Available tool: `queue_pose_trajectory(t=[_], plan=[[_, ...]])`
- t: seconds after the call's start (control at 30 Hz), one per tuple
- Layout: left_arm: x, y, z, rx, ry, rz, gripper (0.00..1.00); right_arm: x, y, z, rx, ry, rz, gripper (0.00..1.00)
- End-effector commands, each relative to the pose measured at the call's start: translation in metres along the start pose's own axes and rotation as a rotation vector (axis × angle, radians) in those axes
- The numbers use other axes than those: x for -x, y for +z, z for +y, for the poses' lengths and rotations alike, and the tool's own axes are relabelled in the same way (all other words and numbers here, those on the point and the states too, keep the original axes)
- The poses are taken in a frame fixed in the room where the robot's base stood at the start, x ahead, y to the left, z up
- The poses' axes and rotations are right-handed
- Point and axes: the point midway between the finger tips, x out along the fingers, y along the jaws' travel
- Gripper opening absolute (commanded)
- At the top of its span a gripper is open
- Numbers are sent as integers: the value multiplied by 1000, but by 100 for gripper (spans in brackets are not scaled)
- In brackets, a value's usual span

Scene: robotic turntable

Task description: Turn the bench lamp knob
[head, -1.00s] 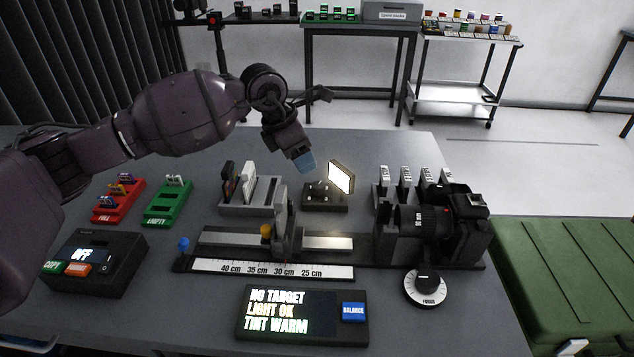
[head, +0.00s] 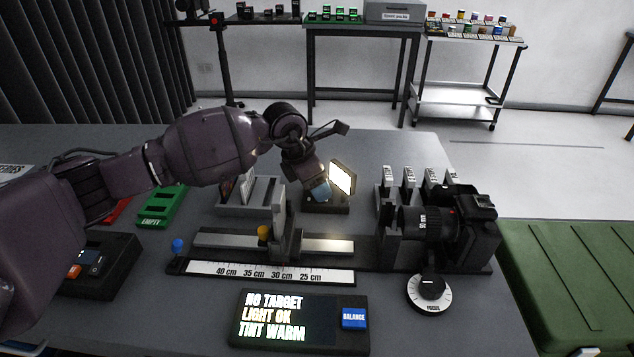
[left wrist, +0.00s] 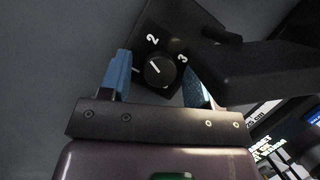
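The bench lamp (head: 342,178) stands at the middle of the bench with its panel lit. Its dark knob (left wrist: 158,71) shows in the left wrist view, with the marks 2 and 3 around it. A pale line on the knob points to the picture's upper left. My left gripper (head: 320,192) is at the lamp's base, and it hides the knob in the head view. In the left wrist view my left gripper (left wrist: 158,64) is open, with one blue fingertip on each side of the knob. A gap shows on the left side; contact on the right is unclear. My right gripper is not in view.
A grey slotted holder (head: 233,208) stands just left of the lamp. In front lie the ruler rail (head: 270,272) and a display (head: 300,318) reading NO TARGET, LIGHT OK, TINT WARM. A camera (head: 465,228) and a focus dial (head: 430,290) stand to the right.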

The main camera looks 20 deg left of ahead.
Motion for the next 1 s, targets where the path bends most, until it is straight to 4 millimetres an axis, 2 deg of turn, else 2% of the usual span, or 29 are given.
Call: queue_pose_trajectory(t=[0.03,0.3,0.47,0.73,1.0], plan=[[0,0,0,0,0,0,49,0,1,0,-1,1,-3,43],[0,0,0,0,0,0,10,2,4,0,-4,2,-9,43],[-1,0,0,-24,-11,1,10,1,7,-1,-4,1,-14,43],[-3,-1,2,-202,-87,4,10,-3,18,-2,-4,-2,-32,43],[-2,0,2,-346,-145,2,10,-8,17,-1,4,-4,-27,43]])
